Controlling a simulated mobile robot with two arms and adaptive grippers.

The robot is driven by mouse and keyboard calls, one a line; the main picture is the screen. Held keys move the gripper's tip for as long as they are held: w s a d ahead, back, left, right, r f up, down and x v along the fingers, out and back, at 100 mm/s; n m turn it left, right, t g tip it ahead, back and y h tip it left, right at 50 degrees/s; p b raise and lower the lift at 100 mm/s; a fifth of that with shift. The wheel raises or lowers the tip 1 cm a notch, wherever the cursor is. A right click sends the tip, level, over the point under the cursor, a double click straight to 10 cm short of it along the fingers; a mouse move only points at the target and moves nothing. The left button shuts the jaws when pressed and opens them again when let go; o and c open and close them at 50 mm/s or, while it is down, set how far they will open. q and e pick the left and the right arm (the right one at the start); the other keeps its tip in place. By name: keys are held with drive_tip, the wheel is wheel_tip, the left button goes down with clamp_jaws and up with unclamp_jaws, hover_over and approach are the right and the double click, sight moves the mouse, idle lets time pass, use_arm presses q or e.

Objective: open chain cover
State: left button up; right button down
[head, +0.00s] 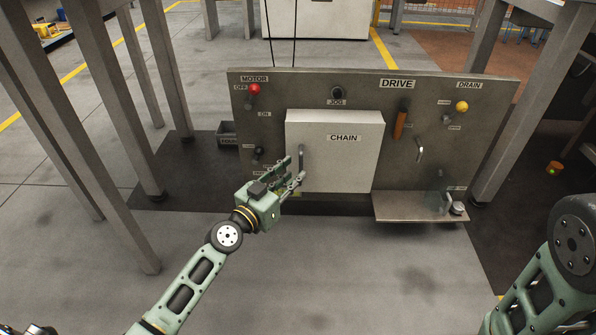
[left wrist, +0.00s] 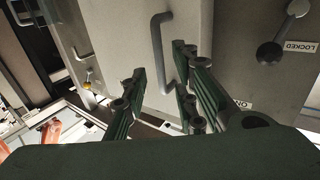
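The chain cover (head: 345,165) is a pale box labelled CHAIN on the front of the dark drive panel (head: 430,115). It looks closed, flat against the panel. Its grey bar handle (head: 301,158) stands upright near its left edge. My left gripper (head: 295,168) is at the handle's lower end in the head view. In the left wrist view, the left gripper (left wrist: 158,62) has its fingers apart, and the handle (left wrist: 162,50) shows between and just beyond the tips. I cannot tell whether they touch. My right gripper is out of view.
The panel carries a red motor knob (head: 254,88), a black jog knob (head: 337,93), an orange handle (head: 400,124), a yellow drain knob (head: 462,106) and a small shelf (head: 410,208). Grey posts (head: 155,80) stand on both sides. The floor in front is clear.

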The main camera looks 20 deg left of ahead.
sight(300, 168)
use_arm(q)
drive_tip(key=shift+x, duration=1.65)
drive_tip(key=shift+c, duration=0.2)
clamp_jaws()
